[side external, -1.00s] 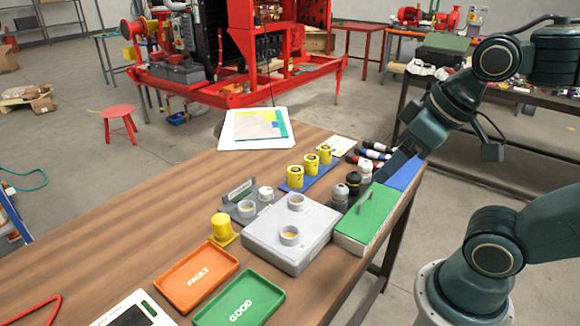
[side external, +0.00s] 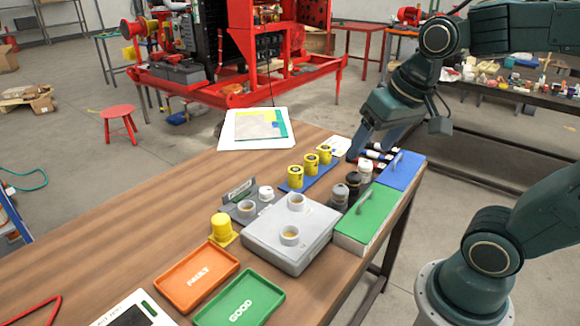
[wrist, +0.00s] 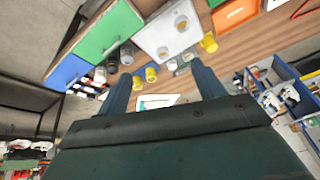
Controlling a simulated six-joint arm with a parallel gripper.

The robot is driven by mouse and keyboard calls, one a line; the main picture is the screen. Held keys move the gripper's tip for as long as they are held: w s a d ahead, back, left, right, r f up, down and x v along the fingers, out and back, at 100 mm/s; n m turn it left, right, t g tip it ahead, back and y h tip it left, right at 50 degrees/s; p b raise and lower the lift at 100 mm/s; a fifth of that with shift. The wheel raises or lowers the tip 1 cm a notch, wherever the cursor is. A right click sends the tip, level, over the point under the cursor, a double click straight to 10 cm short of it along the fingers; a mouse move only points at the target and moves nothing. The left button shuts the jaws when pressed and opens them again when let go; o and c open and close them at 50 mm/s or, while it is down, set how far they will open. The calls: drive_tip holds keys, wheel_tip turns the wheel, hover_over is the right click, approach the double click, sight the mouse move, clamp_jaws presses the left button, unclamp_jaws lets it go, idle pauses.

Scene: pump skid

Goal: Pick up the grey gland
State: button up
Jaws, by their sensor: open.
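The grey gland (side external: 340,196) stands upright at the near end of a short row, beside a black gland (side external: 354,185) and a white gland (side external: 365,171). In the wrist view, a small grey piece that looks like the grey gland (wrist: 112,65) is at the upper left, outside the jaws. My gripper (side external: 360,148) is above the far end of the table, past the row from the grey gland and apart from it. In the wrist view my gripper (wrist: 163,86) has its two fingers wide apart with nothing between them.
A green-lidded box (side external: 368,212) and a blue-lidded box (side external: 402,170), both with handles, line the right edge. A grey-white box (side external: 290,240) with two rings sits left of the row.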

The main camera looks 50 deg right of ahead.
drive_tip(key=w+d+f+m+g, duration=0.2)
drive_tip(key=w+d+f+m, duration=0.2)
drive_tip(key=w+d+m, duration=0.45)
drive_tip(key=m+g, duration=0.2)
drive_tip(key=m, duration=0.5)
hover_over(341, 187)
wheel_tip(341, 187, down, 10)
drive_tip(key=shift+w+f, duration=0.2)
drive_tip(key=shift+f, duration=4.3)
drive_tip(key=shift+s+d+f, duration=0.1)
drive_tip(key=shift+s+f, duration=0.1)
drive_tip(key=shift+f, duration=2.35)
drive_tip(key=c, duration=1.2)
